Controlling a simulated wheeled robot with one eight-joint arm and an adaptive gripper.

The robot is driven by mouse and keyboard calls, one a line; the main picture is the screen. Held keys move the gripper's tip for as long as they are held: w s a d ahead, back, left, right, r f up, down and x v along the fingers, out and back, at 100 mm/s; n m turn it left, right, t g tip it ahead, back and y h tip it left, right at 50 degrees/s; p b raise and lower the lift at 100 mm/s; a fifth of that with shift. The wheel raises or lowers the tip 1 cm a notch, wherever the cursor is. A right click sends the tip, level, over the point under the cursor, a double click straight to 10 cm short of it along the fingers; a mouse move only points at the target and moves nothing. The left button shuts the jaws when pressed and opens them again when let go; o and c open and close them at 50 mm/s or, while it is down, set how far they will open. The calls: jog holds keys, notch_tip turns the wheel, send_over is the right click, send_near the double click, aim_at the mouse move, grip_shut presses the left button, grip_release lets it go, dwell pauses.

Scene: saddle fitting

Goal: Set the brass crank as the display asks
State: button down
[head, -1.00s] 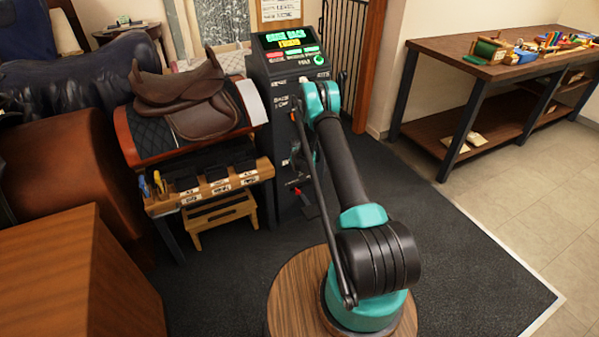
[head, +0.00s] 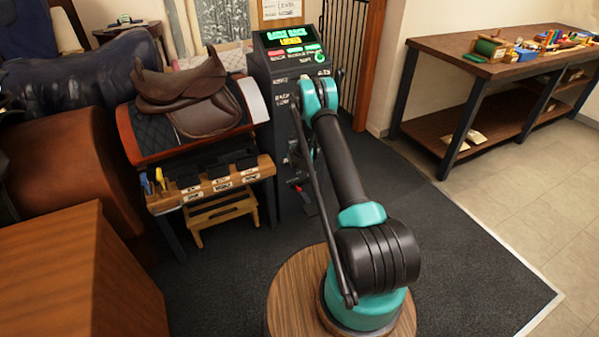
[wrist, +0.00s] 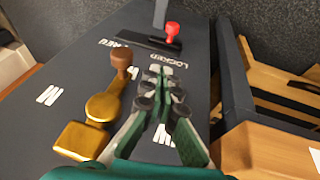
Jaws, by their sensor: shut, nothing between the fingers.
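The brass crank (wrist: 103,107) is on the dark console face, left of my gripper in the wrist view. Its arm runs from a square brass block up to a brown knob (wrist: 121,58). My gripper (wrist: 160,72) is shut and empty, with its tips to the right of the knob and apart from it in the picture. The display (head: 290,35) on top of the console (head: 290,85) shows green text above yellow text, too small to read surely. In the head view my arm hides the crank and most of my gripper.
A red knob (wrist: 172,29) on a dark lever stands beyond my fingertips, near a "LOCKED" label. A wooden rack (wrist: 285,150) is close on the right. In the head view, a brown saddle (head: 190,95) rests on a stand left of the console. A workbench (head: 440,48) stands at right.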

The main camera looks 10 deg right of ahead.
jog(key=s+a+r, duration=0.5)
jog(key=a+r, duration=0.1)
jog(key=r, duration=0.1)
jog(key=shift+s+a+r, duration=0.25)
jog(key=shift+s+r, duration=0.05)
jog(key=shift+r, duration=0.1)
jog(key=s+d+r+m, duration=0.1)
jog(key=s+d+r, duration=0.2)
jog(key=s+r, duration=0.75)
jog(key=s+d+r+m, duration=0.1)
jog(key=s+d+r, duration=0.2)
jog(key=s+r, duration=0.75)
jog(key=s+d+r, duration=0.1)
jog(key=s+r, duration=0.2)
jog(key=s, duration=1)
jog(key=s+d+r+m, duration=0.1)
jog(key=s+r, duration=0.3)
jog(key=s, duration=0.9)
jog(key=shift+d+m+y, duration=0.3)
jog(key=shift+d+y, duration=0.1)
jog(key=shift+d, duration=0.1)
